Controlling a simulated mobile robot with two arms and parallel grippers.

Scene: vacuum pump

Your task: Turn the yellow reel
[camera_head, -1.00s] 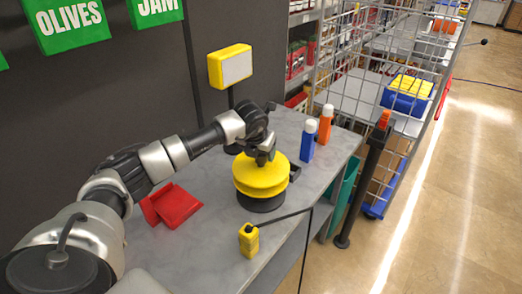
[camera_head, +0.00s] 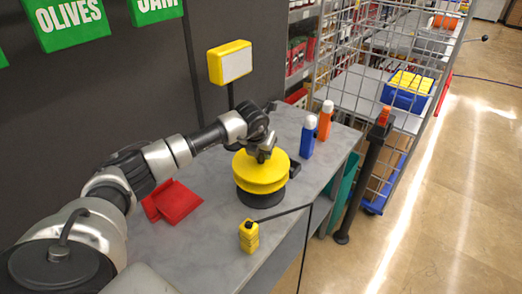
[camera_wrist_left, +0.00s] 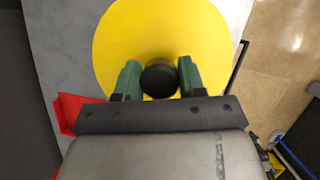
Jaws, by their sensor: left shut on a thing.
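The yellow reel (camera_head: 262,172) is a round grooved drum on a dark base, standing on the grey counter. In the left wrist view the reel's yellow top (camera_wrist_left: 160,35) fills the upper middle, with a round black knob (camera_wrist_left: 160,80) on it. My left gripper (camera_head: 261,155) comes down onto the top of the reel. Its two green-lined fingers (camera_wrist_left: 158,82) stand on either side of the knob and are shut on it. My right gripper is not in view.
A red tray (camera_head: 176,204) lies left of the reel. A yellow box with a black rod (camera_head: 249,236) is in front. Blue (camera_head: 308,137) and orange-red (camera_head: 325,120) bottles stand behind right. A yellow-framed sign (camera_head: 230,63) rises behind. A wire cage (camera_head: 400,60) stands beyond the counter (camera_head: 215,235).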

